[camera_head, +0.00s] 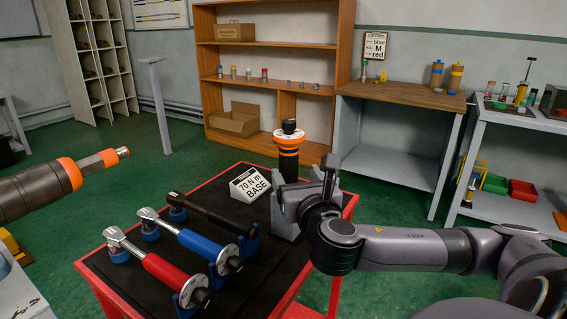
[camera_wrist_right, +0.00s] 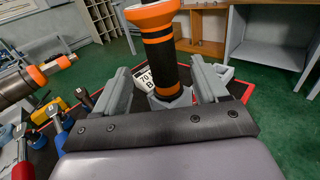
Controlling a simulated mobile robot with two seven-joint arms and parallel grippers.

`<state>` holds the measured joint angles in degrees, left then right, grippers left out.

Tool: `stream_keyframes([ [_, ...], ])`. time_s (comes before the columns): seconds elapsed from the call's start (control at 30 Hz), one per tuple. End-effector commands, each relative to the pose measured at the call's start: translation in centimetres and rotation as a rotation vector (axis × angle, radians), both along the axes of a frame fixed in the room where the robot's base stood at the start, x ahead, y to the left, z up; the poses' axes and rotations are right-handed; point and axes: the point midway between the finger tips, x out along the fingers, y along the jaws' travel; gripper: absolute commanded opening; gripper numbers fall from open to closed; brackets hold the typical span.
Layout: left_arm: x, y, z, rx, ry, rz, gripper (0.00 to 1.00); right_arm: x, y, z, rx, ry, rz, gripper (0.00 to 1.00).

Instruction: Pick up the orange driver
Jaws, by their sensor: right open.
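The orange driver (camera_head: 289,150) stands upright at the red table's far right, black-bodied with an orange collar near its top. In the right wrist view the driver (camera_wrist_right: 159,52) rises between the two fingers of my right gripper (camera_wrist_right: 160,78). The fingers are open, with one on each side and visible gaps to the black body. In the head view my right gripper (camera_head: 308,187) is low at the driver, and the driver's lower end is hidden. My left gripper cannot be made out in either view.
A brown-grey cylindrical tool (camera_head: 62,186) with orange rings juts in from the left; its holder is unseen. Red (camera_head: 165,269), blue (camera_head: 196,243) and black (camera_head: 212,216) wrenches rest on the table's black mat. A white "70 N.m BASE" sign (camera_head: 249,185) stands close left of the driver.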

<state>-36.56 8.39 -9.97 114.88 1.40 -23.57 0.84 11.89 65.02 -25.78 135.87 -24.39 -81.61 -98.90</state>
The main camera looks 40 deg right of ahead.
Motion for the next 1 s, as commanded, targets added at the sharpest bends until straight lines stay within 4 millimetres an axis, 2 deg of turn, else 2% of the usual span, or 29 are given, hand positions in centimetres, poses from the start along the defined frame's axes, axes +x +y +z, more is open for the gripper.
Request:
stream_keyframes([
  [0.17, -0.1, 0.0, -0.2, -0.001, 0.004, 0.001, 0.43, 0.3, -0.3, 0.1, -0.007, -0.001, -0.003, 0.72],
  [0.37, -0.5, 0.1, -0.5, 0.002, 0.015, 0.002, 0.43, 1.8, -1.1, 0.2, -0.007, -0.002, -0.003, 0.72],
  [0.73, -0.5, 0.2, -0.4, 0.005, 0.013, 0.003, 0.43, 5.6, -3.3, 0.5, -0.004, -0.001, -0.003, 0.72],
  [1.0, -0.4, 0.2, -0.3, 0.006, 0.012, 0.004, 0.43, 6.2, -3.6, 0.5, -0.006, 0.000, -0.001, 0.72],
])
